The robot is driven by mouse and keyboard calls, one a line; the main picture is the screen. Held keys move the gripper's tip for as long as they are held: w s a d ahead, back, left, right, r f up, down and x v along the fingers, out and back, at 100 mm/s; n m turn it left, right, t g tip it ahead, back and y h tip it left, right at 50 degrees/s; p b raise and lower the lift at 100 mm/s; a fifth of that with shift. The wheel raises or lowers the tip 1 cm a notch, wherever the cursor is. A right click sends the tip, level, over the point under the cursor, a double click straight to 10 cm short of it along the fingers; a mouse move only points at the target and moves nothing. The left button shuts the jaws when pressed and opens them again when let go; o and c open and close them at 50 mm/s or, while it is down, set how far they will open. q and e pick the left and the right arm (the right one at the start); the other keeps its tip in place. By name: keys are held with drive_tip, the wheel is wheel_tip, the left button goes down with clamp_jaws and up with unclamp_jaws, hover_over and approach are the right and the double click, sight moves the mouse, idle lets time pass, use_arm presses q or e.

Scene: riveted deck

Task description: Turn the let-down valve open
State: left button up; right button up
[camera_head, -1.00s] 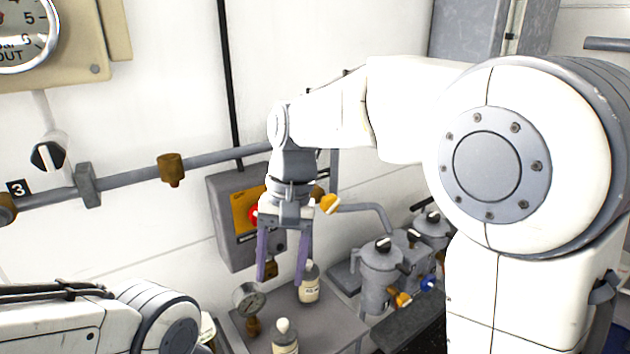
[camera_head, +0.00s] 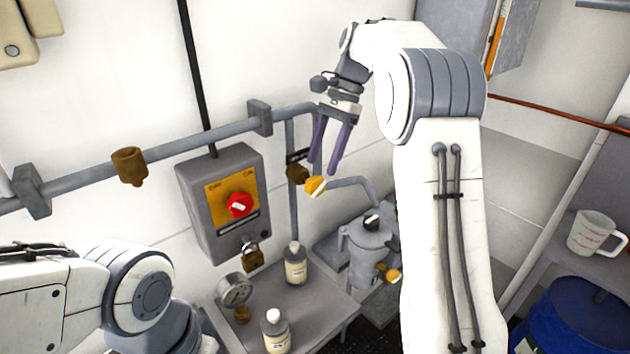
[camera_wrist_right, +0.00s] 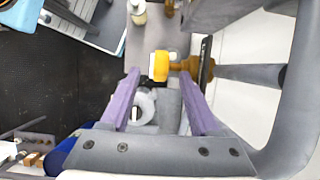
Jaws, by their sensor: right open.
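A brass valve with a yellow handle (camera_head: 315,186) sits on the grey pipe near the wall, right of the red-knob box; I take it for the let-down valve. In the right wrist view the yellow handle (camera_wrist_right: 160,66) shows between the fingertips' lines, with its brass stem to the right. My right gripper (camera_head: 325,173) is open, its purple fingers pointing down just above the handle. In the wrist view the open right gripper (camera_wrist_right: 160,76) has nothing held; contact with the handle cannot be told. My left arm shows at lower left, its gripper out of view.
A grey box with a red knob (camera_head: 240,205) and a padlock (camera_head: 252,255) hangs on the wall. Below stand two bottles (camera_head: 295,264) and a gauge (camera_head: 234,290). A grey canister (camera_head: 368,245) has another yellow handle (camera_head: 392,276). A measuring jug (camera_head: 594,234) stands far right.

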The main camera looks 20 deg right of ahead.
sight(317, 177)
drive_tip(key=shift+x, duration=2.7)
clamp_jaws()
